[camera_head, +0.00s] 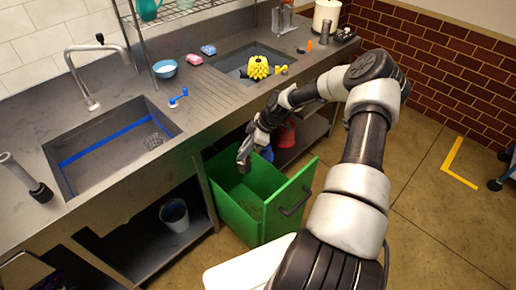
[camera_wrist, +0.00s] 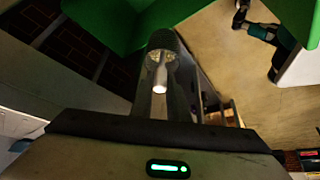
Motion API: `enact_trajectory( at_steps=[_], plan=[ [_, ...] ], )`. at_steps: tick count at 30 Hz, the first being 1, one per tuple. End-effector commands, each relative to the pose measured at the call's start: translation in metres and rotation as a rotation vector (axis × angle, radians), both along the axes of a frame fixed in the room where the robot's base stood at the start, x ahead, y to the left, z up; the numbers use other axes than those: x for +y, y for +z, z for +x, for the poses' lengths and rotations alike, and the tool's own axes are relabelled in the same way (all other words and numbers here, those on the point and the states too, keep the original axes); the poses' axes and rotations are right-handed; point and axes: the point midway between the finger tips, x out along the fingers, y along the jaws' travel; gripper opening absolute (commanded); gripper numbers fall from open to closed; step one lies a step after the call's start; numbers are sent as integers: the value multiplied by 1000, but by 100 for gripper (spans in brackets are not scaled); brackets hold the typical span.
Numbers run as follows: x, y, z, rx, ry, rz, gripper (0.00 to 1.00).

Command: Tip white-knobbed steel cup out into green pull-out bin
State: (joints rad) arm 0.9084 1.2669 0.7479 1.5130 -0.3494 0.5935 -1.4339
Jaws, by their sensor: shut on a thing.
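The green pull-out bin (camera_head: 252,200) stands open below the counter, its handled front facing right. My gripper (camera_head: 252,142) is above the bin's back part, shut on the steel cup (camera_head: 243,160). The cup looks like a small grey cylinder, tilted, over the bin's opening. In the wrist view the cup (camera_wrist: 163,45) is shiny and dark between the fingers, with its white knob (camera_wrist: 160,76) towards me. Green bin wall (camera_wrist: 105,22) shows behind it. I cannot tell whether anything is inside the cup.
The counter edge and sinks (camera_head: 115,145) lie left of and behind the bin. A yellow knobbly item (camera_head: 258,67) sits in the far sink. Red and blue containers (camera_head: 285,133) stand on the shelf behind the bin. A bucket (camera_head: 175,214) stands on the lower left shelf.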

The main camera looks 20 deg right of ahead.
Motion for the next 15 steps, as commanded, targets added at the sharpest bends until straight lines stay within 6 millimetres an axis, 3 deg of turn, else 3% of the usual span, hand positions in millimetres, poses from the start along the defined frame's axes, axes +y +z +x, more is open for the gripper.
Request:
enact_trajectory(
  at_steps=[1,3,6,15],
  plan=[
    [-20,-6,6,-3,-5,4,0],
    [-39,-9,9,-1,-4,3,0],
    [-56,-11,11,-1,-3,1,0],
    [-58,-8,10,-22,1,-74,0]
  ],
)
